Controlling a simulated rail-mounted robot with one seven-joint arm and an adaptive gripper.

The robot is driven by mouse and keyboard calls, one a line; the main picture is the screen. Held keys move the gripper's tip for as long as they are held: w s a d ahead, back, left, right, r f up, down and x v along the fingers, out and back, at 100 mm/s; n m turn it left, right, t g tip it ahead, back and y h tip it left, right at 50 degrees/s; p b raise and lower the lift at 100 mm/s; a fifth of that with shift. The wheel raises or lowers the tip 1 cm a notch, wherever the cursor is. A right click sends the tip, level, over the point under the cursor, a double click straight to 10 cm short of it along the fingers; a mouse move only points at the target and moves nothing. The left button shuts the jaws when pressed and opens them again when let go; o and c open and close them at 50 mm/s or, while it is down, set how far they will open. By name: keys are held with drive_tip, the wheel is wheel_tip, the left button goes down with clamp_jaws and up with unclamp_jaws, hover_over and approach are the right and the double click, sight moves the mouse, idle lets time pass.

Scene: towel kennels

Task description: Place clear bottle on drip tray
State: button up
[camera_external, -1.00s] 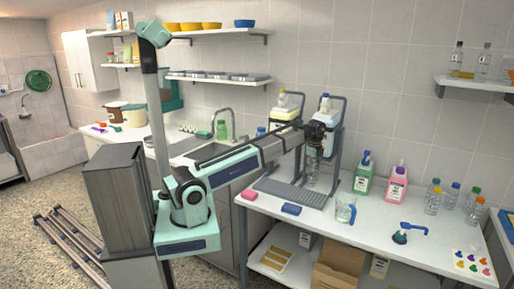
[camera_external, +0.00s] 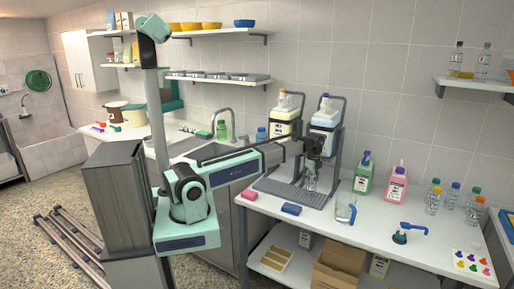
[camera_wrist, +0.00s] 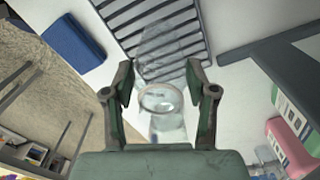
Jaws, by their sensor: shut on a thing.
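My gripper (camera_external: 313,161) is shut on the clear bottle (camera_external: 311,180), which hangs below it near the dispenser stand. In the wrist view the clear bottle (camera_wrist: 161,104) shows between the two fingers of my gripper (camera_wrist: 160,85), see-through with a pale ring. The drip tray (camera_external: 275,187) is a grey slatted plate at the foot of the stand. In the wrist view, the slats of the drip tray (camera_wrist: 130,18) show behind the bottle.
Green (camera_external: 363,177) and pink (camera_external: 395,188) bottles stand behind. The stand's post (camera_external: 335,165) rises close to my gripper.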

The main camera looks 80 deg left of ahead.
drive_tip(key=shift+f, duration=0.15)
drive_tip(key=o, duration=1)
drive_tip(key=shift+o, duration=0.2)
wheel_tip(320, 180, up, 12)
drive_tip(key=shift+r+b, duration=0.2)
drive_tip(key=shift+b, duration=0.95)
